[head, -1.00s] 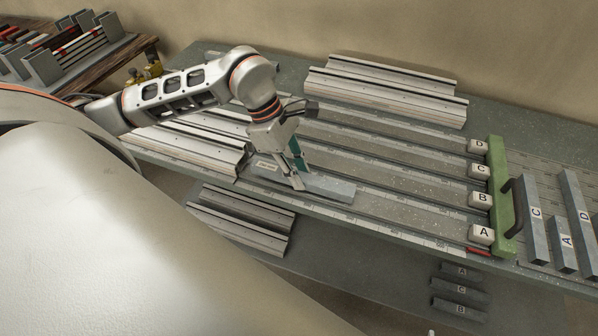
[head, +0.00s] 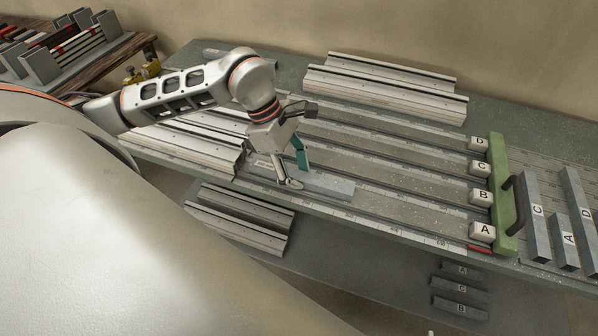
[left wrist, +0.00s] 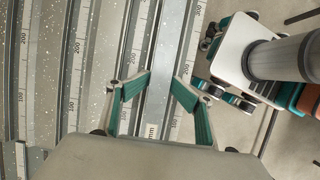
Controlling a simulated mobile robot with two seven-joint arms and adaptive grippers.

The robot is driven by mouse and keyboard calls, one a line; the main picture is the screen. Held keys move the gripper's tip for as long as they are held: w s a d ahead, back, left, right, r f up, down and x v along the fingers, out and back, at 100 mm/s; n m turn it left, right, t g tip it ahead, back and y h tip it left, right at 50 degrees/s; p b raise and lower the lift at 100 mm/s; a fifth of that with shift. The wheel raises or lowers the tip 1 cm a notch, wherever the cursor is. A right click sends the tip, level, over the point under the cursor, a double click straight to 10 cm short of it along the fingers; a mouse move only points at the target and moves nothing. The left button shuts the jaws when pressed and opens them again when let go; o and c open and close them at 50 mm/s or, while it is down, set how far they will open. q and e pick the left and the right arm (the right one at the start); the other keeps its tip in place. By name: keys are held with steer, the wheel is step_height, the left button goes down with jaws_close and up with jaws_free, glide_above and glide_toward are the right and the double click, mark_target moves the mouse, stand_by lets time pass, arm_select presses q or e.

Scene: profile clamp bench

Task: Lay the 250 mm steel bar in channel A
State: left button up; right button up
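The grey steel bar (head: 328,185) with a pale label lies lengthwise in the front lane, channel A (head: 410,217), well left of the white A stop block (head: 482,232). My left gripper (head: 296,173) is over the bar's middle, pointing down. In the left wrist view, my left gripper (left wrist: 160,88) has its teal fingers spread, one on each side of the bar (left wrist: 163,70), with gaps showing. The bar's label is partly hidden there by the gripper body.
Stop blocks B (head: 481,198), C (head: 480,170) and D (head: 479,145) line the green end clamp (head: 503,195) with its black handle. Lettered bars C (head: 534,215), A (head: 565,240) and D (head: 580,212) lie right of it. Aluminium profiles (head: 385,92) lie behind the lanes.

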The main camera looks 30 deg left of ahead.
arm_select(q)
steer(key=shift+s+a+f, duration=0.15)
steer(key=shift+s+f, duration=0.05)
steer(key=shift+f, duration=0.05)
steer(key=shift+r+p, duration=0.5)
steer(key=shift+r, duration=0.1)
steer(key=w+v, duration=0.1)
steer(key=v, duration=1.1)
steer(key=shift+s+r, duration=0.25)
steer(key=shift+s, duration=0.05)
